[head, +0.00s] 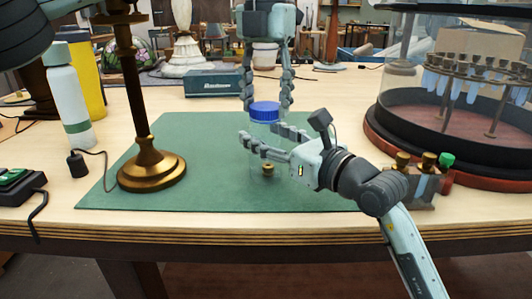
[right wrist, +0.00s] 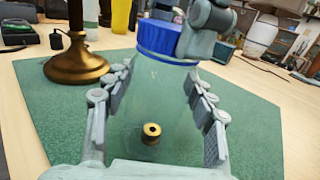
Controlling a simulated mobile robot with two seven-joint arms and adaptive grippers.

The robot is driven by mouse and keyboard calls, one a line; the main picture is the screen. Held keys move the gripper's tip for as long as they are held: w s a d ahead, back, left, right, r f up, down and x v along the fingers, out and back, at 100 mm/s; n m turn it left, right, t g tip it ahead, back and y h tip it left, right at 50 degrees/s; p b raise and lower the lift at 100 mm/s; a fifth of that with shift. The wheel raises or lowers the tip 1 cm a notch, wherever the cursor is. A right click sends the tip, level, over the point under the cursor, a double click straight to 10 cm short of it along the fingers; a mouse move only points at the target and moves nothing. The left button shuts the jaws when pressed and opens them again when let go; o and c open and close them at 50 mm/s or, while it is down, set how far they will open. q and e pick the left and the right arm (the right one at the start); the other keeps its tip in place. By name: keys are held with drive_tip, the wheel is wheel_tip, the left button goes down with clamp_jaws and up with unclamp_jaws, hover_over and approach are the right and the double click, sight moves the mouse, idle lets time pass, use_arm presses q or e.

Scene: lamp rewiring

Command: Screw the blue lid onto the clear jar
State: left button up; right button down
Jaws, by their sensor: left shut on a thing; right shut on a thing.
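The blue lid (head: 265,107) sits level at the mouth of the clear jar (head: 262,160), which stands upright on the green mat. Whether its threads are engaged cannot be told. My left gripper (head: 268,103) reaches down from above, shut on the lid with a finger at each side. My right gripper (head: 259,133) comes in from the right, shut around the jar's body below the lid. In the right wrist view, the jar (right wrist: 155,95) is between my right fingers (right wrist: 157,95), with the lid (right wrist: 165,40) on top and a left finger against it.
A small brass piece (head: 268,169) shows through the jar's lower part. A brass lamp stand (head: 150,165) stands left on the green mat (head: 215,170). A glass-domed stand (head: 470,150) and a small block with brass fittings (head: 425,188) are at right. A green box (head: 213,83) lies behind.

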use_arm(q)
drive_tip(key=m, duration=0.3)
drive_tip(key=shift+m, duration=0.4)
drive_tip(key=o, duration=1.4)
drive_tip(key=shift+c, duration=0.2)
wheel_tip(320, 180, up, 12)
use_arm(e)
drive_tip(key=shift+c, duration=2.4)
unclamp_jaws()
drive_tip(key=shift+s, duration=0.1)
